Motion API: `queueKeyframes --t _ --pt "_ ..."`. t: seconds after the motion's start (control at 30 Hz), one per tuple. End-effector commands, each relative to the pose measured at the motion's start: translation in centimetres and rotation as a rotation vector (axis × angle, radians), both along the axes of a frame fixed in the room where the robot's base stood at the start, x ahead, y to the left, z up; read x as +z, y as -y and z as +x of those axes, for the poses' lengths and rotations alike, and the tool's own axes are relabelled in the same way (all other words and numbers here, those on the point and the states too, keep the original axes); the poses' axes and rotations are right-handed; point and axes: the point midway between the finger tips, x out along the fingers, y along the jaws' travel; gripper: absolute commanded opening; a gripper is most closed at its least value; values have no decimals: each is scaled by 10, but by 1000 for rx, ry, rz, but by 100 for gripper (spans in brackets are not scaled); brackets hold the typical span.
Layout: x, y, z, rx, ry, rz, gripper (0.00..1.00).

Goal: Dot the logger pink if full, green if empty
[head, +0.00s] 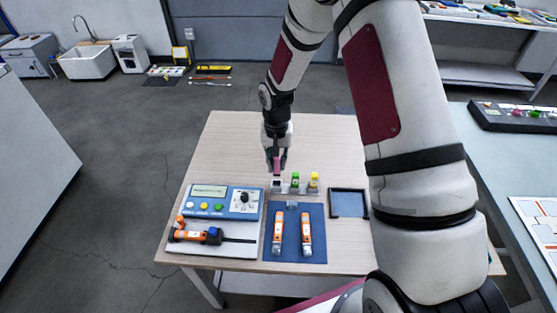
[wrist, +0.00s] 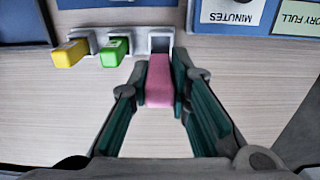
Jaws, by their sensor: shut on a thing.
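My gripper (head: 277,162) is shut on a pink dabber (wrist: 160,80), which also shows between the fingers in the head view. It is held close by the empty left socket of a grey rack (wrist: 160,42). A green dabber (head: 295,178) and a yellow dabber (head: 314,179) stand in the rack's other sockets. An orange logger (head: 190,236) with a blue end lies on the pale base of the blue reader (head: 238,212). Two more orange and white loggers (head: 278,232) (head: 306,232) lie side by side on a blue mat (head: 292,252).
A dark-framed tray (head: 349,203) lies right of the mat. In the wrist view, labels (wrist: 298,20) on the reader show "MINUTES" and part of "ORY FULL". The wooden table (head: 235,140) is clear behind the reader. A bench with a dark control box (head: 515,115) stands at right.

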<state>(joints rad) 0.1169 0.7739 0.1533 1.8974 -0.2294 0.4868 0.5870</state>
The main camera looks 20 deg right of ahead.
Motion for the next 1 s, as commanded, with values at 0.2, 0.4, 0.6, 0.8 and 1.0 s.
queueKeyframes --t 0.2,0.4,0.6,0.8,1.0 --pt "-12 0 0 -1 -1 0 0" --pt "-27 0 1 -1 -1 -1 0" --pt "-39 0 0 -2 -1 0 0" --pt "-41 0 0 -2 0 0 0" --pt "-40 0 0 -2 0 0 0"
